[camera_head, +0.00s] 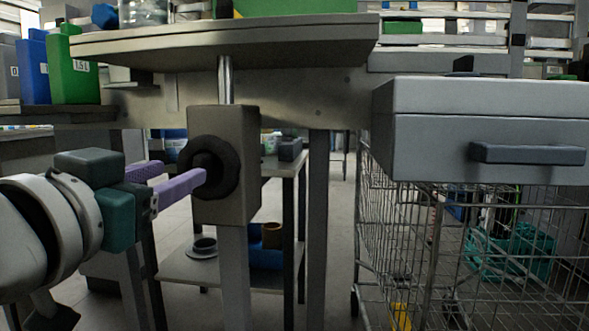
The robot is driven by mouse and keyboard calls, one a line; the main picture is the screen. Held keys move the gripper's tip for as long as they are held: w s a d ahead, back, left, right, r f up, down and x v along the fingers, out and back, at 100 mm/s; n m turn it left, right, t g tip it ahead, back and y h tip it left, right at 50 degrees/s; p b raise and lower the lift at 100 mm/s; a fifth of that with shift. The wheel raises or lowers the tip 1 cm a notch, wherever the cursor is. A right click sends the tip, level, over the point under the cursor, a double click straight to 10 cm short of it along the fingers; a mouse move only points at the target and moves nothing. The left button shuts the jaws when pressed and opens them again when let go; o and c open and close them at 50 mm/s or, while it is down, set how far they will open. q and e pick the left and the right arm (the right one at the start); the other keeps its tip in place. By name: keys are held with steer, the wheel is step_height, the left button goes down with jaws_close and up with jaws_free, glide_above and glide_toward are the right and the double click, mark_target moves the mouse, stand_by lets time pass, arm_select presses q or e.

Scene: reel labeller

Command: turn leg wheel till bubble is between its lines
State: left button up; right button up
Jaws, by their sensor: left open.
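The leg wheel (226,166) is a dark round knob on the left side of a grey-brown box (244,160) on a table leg. My left gripper (183,177), with two purple fingers, reaches in from the left at the wheel. Its jaws are open; the near finger overlaps the wheel's hub in the picture, and the far finger lies to the left of the wheel. I cannot tell whether either finger touches it. No bubble or lines can be made out. My right gripper is not in view.
A grey drawer unit (440,130) and a wire cart (400,230) stand to the right. A low shelf (215,268) with a blue bin (266,256) is behind the leg. Green (72,75) and blue (33,72) containers stand at upper left.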

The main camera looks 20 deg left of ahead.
mark_target(198, 165)
arm_select(q)
steer(key=x, duration=0.5)
steer(key=shift+w+a, duration=0.1)
steer(key=shift+w, duration=0.3)
jaws_close()
